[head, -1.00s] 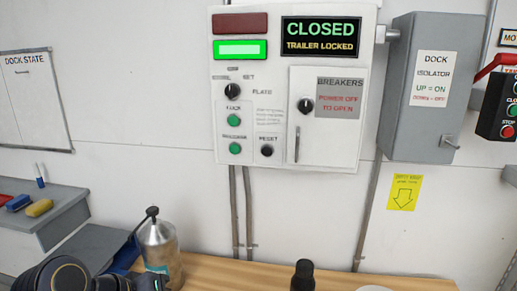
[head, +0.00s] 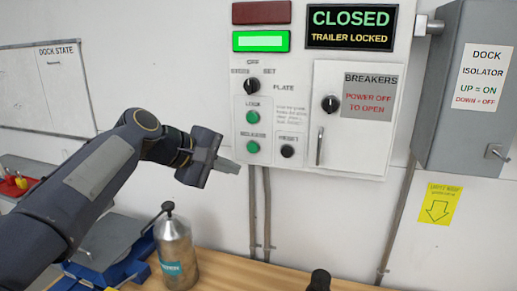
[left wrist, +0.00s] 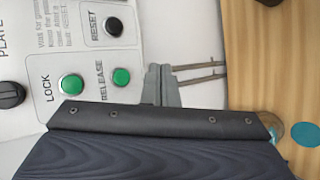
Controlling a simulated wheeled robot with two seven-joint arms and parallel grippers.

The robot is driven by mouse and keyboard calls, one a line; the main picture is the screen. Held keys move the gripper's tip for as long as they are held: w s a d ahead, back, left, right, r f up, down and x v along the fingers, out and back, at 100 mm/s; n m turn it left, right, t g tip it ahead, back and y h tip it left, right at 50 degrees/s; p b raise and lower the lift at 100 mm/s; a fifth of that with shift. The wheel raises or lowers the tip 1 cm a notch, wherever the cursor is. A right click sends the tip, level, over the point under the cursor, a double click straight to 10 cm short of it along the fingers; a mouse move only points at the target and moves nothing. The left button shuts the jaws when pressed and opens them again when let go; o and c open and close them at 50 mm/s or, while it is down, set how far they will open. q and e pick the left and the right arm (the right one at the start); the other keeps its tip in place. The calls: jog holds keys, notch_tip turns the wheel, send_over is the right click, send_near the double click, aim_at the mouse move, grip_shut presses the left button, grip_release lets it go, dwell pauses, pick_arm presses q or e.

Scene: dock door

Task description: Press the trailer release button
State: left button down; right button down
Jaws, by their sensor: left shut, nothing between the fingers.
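The green release button (head: 253,146) is on the white control panel (head: 232,182), below the green lock button (head: 252,117) and left of the black reset button (head: 287,151). My left gripper (head: 228,166) is shut and empty, its tip left of and a little below the release button. In the left wrist view the fingertips (left wrist: 160,86) are beside the release button (left wrist: 121,77), apart from it in the picture. I cannot tell the depth gap to the panel. The display sign (head: 350,27) reads CLOSED, TRAILER LOCKED, and a green lamp (head: 261,41) is lit. My right gripper is out of view.
A wooden bench (head: 235,276) runs below the panel, with a metal bottle (head: 176,258) on it under my left arm. Conduits (head: 267,215) drop from the panel. A breaker door (head: 355,150) and a grey isolator box (head: 465,130) are to the right.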

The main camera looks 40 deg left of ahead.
pick_arm(q)
jog(key=p, duration=0.3)
send_near(255, 153)
notch_tip(255, 153, down, 3)
jog(key=w+d, duration=0.2)
jog(key=d, duration=0.1)
jog(key=shift+w+a+f, duration=0.2)
jog(key=shift+w+a, duration=0.25)
jog(key=shift+w, duration=0.3)
jog(key=shift+w+p, duration=0.15)
jog(key=shift+p, duration=0.15)
dwell(1.0)
jog(key=shift+w+a, duration=0.1)
jog(key=shift+w, duration=0.15)
jog(key=shift+w+a+p, duration=0.15)
jog(key=shift+w+p, duration=0.2)
jog(key=shift+w, duration=0.05)
dwell(0.7)
jog(key=shift+s, duration=0.1)
jog(key=shift+s+d+b, duration=0.3)
jog(key=shift+s+b, duration=0.05)
jog(key=shift+s, duration=0.35)
